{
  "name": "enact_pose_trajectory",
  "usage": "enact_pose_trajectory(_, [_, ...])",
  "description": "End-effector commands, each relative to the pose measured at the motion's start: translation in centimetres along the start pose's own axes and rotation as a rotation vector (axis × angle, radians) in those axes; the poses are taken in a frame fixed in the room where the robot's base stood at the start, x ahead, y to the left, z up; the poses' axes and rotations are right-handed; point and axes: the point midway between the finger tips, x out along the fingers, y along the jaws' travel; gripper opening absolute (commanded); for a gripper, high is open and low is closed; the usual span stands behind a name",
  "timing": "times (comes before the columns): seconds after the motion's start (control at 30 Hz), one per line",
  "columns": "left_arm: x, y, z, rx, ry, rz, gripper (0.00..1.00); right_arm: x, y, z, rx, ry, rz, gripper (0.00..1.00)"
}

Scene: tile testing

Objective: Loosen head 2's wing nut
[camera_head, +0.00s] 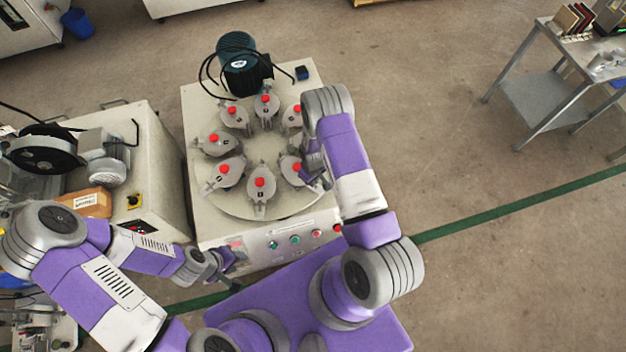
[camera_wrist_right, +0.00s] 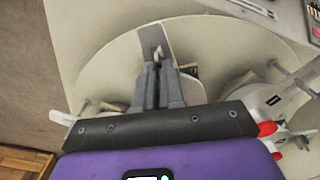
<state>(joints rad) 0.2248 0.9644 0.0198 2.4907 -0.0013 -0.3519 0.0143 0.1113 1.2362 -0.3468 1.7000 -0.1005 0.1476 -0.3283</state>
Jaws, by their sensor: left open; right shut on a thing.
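A round turntable (camera_head: 245,205) carries several grey heads, each with a red knob. My right gripper (camera_head: 318,174) is at the head on the turntable's right side (camera_head: 292,168), and my own arm partly covers it. In the right wrist view my right gripper (camera_wrist_right: 159,72) is shut at the end of a grey arm-like bracket (camera_wrist_right: 153,36). The small part between its fingertips, seemingly the wing nut, is mostly hidden, as is that head's number. A neighbouring head (camera_wrist_right: 268,101) shows a dark label reading 1. My left gripper (camera_head: 222,275) is open and empty, low in front of the machine.
A dark motor (camera_head: 240,65) with black cables stands behind the turntable. The front panel has several buttons (camera_head: 295,240). A second machine with a cardboard box (camera_head: 90,203) stands at left. A metal side table (camera_head: 545,95) stands at right. The floor between is clear.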

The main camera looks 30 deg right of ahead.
Motion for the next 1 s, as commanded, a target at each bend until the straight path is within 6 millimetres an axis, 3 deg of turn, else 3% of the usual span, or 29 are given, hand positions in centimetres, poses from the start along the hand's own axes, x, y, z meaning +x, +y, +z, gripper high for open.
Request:
enact_pose_trajectory(0.77, [0.16, -0.06, -0.01, 0.000, 0.000, 0.000, 0.43, -0.04, 0.04, -0.07, -0.096, 0.002, 0.001, 0.00])
enact_pose_trajectory(0.8, [0.16, -0.06, -0.01, 0.000, 0.000, 0.000, 0.43, -0.04, 0.04, -0.07, -0.096, 0.002, 0.001, 0.15])
enact_pose_trajectory(0.9, [0.16, -0.06, -0.01, 0.000, 0.000, 0.000, 0.43, -0.03, 0.03, -0.06, -0.095, 0.001, 0.001, 0.30])
enact_pose_trajectory(1.0, [0.17, -0.06, -0.01, 0.000, 0.000, 0.000, 0.43, -0.02, 0.02, -0.04, -0.094, 0.001, 0.001, 0.34])
